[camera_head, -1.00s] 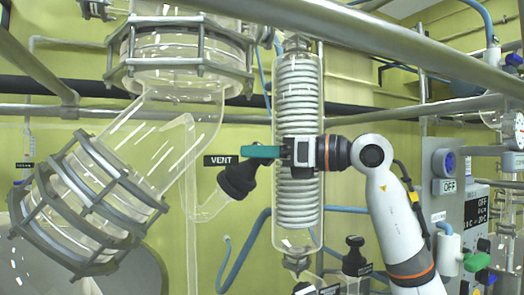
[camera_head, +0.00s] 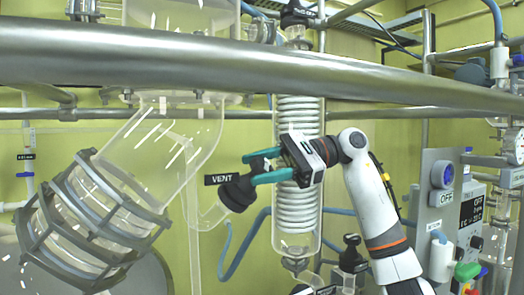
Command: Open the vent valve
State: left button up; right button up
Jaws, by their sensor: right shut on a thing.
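The vent valve (camera_head: 237,192) is a black knob on a clear glass side tube, just below the black VENT label (camera_head: 221,179). My right gripper (camera_head: 253,171) comes in from the right with two teal fingers. It is shut on the upper end of the vent valve's knob, with one finger above and one below. The fingers partly hide that end. How far the valve is turned cannot be told. My left gripper is not in view.
A thick metal rail (camera_head: 250,62) crosses in front of the upper view. A glass coil condenser (camera_head: 297,210) stands behind my right gripper. A caged glass vessel (camera_head: 75,225) is at lower left. A control panel (camera_head: 445,195) stands at right.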

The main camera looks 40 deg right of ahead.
jog(key=shift+n+g+p, duration=1.4)
jog(key=shift+n+p, duration=0.05)
jog(key=shift+n, duration=0.25)
jog(key=o, duration=1)
jog(key=shift+f, duration=0.1)
